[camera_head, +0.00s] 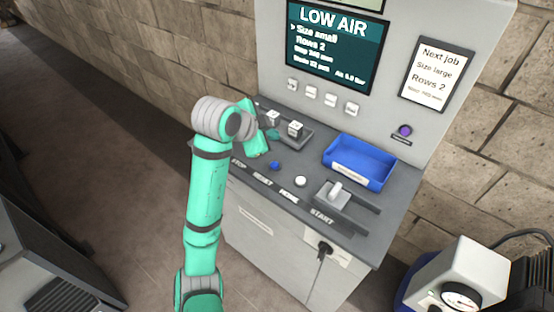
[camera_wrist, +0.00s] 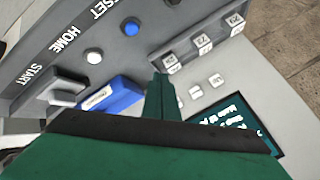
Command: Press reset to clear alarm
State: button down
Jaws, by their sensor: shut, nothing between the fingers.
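The blue reset button (camera_head: 275,166) sits on the grey console top (camera_head: 245,170) above the RESET label. In the wrist view the blue button (camera_wrist: 131,28) shows beside a partly cut-off label. The screen (camera_head: 333,45) reads LOW AIR. My gripper (camera_head: 273,134) is above the console, behind the blue button and near the small white blocks. In the wrist view my gripper (camera_wrist: 162,80) has its green fingers together and empty, apart from the button. My arm hides part of the console's left end, including the STOP button in the head view.
Small white blocks (camera_head: 295,128) sit in a holder near my gripper. A job card (camera_head: 436,74) hangs on the panel.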

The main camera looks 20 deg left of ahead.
aim_at(272, 166)
jog(key=shift+f, duration=4.4)
jog(key=shift+a+f, duration=0.1)
jog(key=shift+f, duration=0.35)
jog(key=shift+f, duration=0.4)
jog(key=shift+s+r, duration=0.1)
jog(key=shift+r, duration=0.75)
jog(key=shift+r, duration=2.5)
